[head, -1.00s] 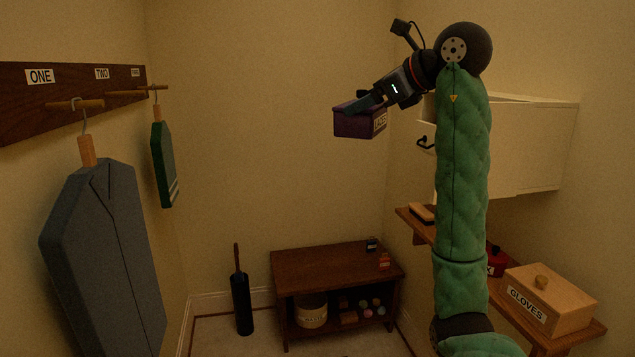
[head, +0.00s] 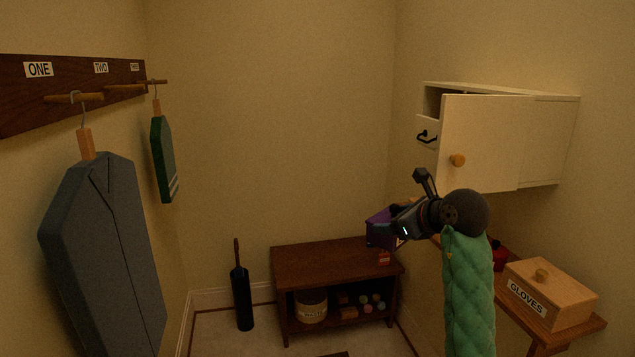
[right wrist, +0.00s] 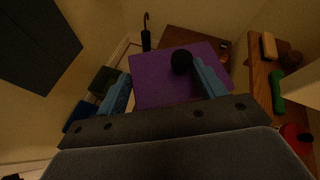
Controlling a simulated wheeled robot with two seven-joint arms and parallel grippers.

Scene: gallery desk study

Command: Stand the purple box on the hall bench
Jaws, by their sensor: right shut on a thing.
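The purple box (head: 378,224) is in my right gripper (head: 392,232), in front of the wall at the bench's back right in the head view. In the right wrist view the purple box (right wrist: 155,85) lies between the two blue fingers of my right gripper (right wrist: 163,86), with a dark round knob on its face. The gripper is shut on it. The hall bench (head: 318,256) is a low dark brown bench against the back wall. The box overlaps its right end in the picture; I cannot tell the gap between them. My left gripper is not in view.
Small items, one reddish (head: 384,257), lie at the bench top's right end; its left and middle are clear. A white wall cabinet (head: 490,140) hangs open above a shelf with a GLOVES box (head: 550,292). A black umbrella (head: 242,300) stands left of the bench.

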